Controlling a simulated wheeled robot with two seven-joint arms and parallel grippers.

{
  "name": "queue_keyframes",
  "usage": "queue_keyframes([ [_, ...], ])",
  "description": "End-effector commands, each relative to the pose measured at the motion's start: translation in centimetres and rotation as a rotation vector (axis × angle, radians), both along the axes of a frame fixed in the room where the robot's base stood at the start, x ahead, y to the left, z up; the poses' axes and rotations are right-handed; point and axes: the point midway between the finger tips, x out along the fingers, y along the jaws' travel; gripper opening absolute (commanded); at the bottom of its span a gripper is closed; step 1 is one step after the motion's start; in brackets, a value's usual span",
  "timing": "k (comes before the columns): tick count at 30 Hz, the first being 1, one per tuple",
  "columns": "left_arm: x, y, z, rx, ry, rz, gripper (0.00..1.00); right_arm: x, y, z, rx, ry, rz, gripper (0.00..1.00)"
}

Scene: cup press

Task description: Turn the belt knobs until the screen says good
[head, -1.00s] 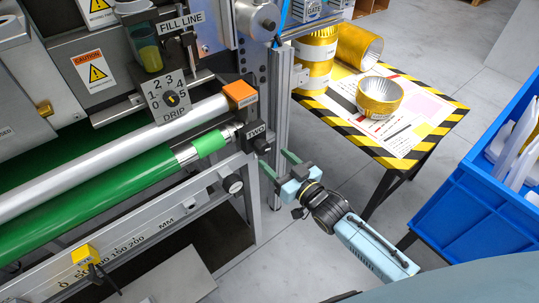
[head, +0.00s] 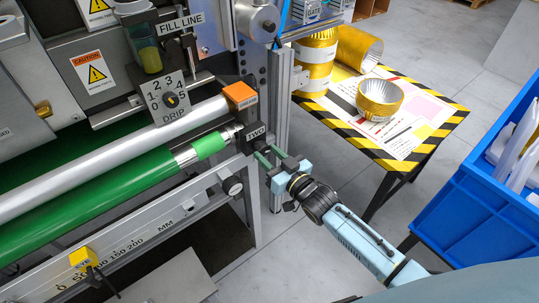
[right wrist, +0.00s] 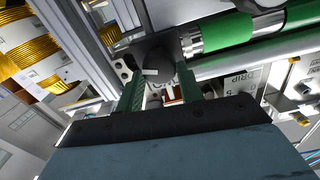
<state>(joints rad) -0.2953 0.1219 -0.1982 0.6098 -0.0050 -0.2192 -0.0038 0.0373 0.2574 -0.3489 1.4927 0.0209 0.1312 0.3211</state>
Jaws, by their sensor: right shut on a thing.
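The black block marked TWO (head: 256,134) sits at the end of the green roller. A black round knob (right wrist: 157,66) with a light pointer mark on its face is on it. My right gripper (head: 264,153) has its green fingers at this knob, one on each side, and is shut on it. In the right wrist view the fingers flank the knob. My left gripper is not in view. No screen shows in these frames.
The green belt (head: 100,205) and a pale roller run left from the block. A steel post (head: 281,95) stands just behind my right gripper. A striped table (head: 440,120) with gold rolls stands to the right, and a blue crate (head: 470,215) is at the far right.

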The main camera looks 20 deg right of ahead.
Motion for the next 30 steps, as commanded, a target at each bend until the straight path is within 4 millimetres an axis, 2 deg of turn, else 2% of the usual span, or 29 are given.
queue_keyframes([
  [3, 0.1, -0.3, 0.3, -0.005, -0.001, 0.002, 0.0, 0.0, 0.0, 0.1, -0.052, -0.018, 0.0, 0.14],
  [12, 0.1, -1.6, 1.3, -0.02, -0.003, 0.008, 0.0, -0.1, 0.1, 0.0, -0.355, -0.128, 0.0, 0.14],
  [22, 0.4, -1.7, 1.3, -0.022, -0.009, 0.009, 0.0, -0.1, 0.1, -0.1, -0.384, -0.138, 0.0, 0.14],
  [23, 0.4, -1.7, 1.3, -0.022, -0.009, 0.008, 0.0, -0.1, 0.1, -0.1, -0.383, -0.138, 0.0, 0.39],
  [27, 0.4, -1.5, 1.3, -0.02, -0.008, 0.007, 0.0, -0.1, 0.1, -0.1, -0.383, -0.138, 0.0, 0.58],
  [30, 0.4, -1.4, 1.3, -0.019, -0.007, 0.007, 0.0, -0.1, 0.1, -0.1, -0.382, -0.138, 0.0, 0.59],
])
